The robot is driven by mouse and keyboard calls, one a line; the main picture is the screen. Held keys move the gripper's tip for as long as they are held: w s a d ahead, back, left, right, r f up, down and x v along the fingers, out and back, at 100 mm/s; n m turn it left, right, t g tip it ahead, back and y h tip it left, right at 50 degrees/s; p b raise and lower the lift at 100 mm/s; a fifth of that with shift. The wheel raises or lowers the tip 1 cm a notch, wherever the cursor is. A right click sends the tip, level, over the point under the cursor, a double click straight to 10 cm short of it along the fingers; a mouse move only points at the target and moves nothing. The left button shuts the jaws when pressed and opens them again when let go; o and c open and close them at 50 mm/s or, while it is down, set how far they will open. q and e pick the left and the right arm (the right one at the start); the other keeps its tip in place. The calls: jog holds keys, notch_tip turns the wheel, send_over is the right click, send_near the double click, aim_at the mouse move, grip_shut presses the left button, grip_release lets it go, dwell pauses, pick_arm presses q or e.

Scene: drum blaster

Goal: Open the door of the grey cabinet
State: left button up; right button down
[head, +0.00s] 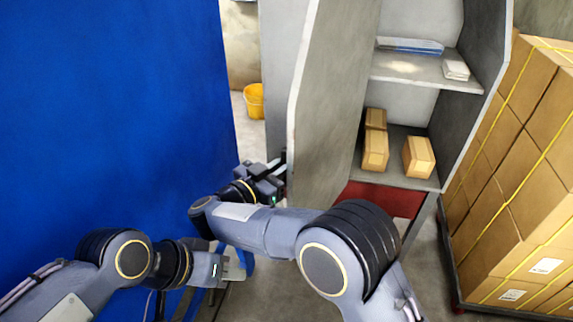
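The grey cabinet (408,183) stands at the upper middle of the head view, with its shelves showing. Its grey door (335,110) stands swung open on the left side, and its inner face is visible. My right arm crosses the lower middle, and its gripper (279,172) is at the door's left edge, on the outer side. Its fingertips are partly hidden by the door, so I cannot tell their grip or any handle. My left gripper (237,270) is low at the left, apart from the door, with nothing visible held. Its finger gap is unclear.
Several small cardboard boxes (375,150) and flat packs (455,68) lie on the shelves. A strapped stack of cartons (520,170) stands close at the right. A large blue panel (110,110) fills the left. A yellow bucket (254,101) stands behind, on open floor.

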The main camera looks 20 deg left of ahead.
jog(key=shift+w, duration=0.1)
dwell(0.3)
jog(key=c, duration=1.6)
grip_release()
jog(key=shift+w+d, duration=0.1)
jog(key=shift+c, duration=0.2)
jog(key=shift+s, duration=0.2)
